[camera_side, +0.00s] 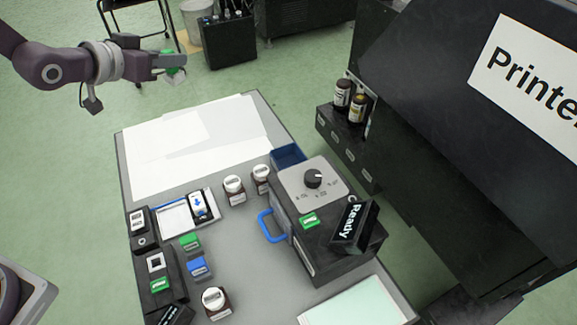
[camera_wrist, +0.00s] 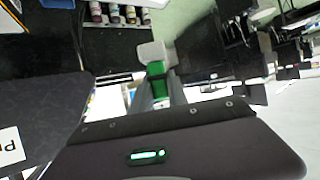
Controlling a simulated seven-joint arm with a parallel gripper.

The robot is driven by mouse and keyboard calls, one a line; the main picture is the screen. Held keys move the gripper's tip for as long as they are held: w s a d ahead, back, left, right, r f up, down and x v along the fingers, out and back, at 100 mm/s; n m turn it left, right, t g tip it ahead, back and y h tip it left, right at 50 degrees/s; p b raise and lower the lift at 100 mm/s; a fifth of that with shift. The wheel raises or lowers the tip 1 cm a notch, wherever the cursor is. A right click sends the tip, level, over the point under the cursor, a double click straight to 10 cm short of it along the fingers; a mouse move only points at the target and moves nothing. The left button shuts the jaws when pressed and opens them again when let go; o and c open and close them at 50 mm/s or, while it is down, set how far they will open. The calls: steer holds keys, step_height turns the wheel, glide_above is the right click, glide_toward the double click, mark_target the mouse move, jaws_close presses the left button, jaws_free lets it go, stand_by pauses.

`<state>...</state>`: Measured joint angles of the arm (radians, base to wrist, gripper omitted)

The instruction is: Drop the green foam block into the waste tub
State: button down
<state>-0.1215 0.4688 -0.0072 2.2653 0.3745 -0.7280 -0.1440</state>
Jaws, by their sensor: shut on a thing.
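My gripper (camera_side: 168,64) is raised at the upper left in the side view, over the green floor beyond the table's far edge. It is shut on a green block (camera_side: 174,70), apparently the foam block, partly hidden by the fingers. In the wrist view, the green block (camera_wrist: 155,68) shows between the pale fingers of my gripper (camera_wrist: 156,75). A white bucket (camera_side: 196,17), possibly the waste tub, stands on the floor at the top, to the right of and beyond my gripper. Its inside is not clearly visible.
A black crate (camera_side: 228,45) with bottles stands beside the bucket. The table (camera_side: 235,225) holds white sheets, brown jars, small green and blue items and a black device (camera_side: 325,245) with a blue handle. A large printer (camera_side: 440,130) fills the right.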

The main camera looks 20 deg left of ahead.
steer(key=w+d+f+m+g+h, duration=0.1)
steer(key=w+d+f+m+h, duration=0.1)
steer(key=d+f, duration=0.45)
steer(key=w+d+f+m+g+h, duration=0.1)
steer(key=w+d+f+m+h, duration=0.15)
steer(key=d, duration=0.65)
steer(key=w+d+f+m+g+h, duration=0.1)
steer(key=w+d+f+m+h, duration=0.1)
steer(key=d+f, duration=0.4)
steer(key=shift+m+g+h, duration=0.25)
steer(key=shift+g, duration=0.05)
steer(key=f, duration=0.3)
steer(key=d+f, duration=0.1)
steer(key=f, duration=0.4)
steer(key=shift+s+d+f, duration=0.25)
steer(key=shift+d+f, duration=0.1)
steer(key=shift+f, duration=0.3)
steer(key=shift+f, duration=0.6)
steer(key=c, duration=1.3)
jaws_free()
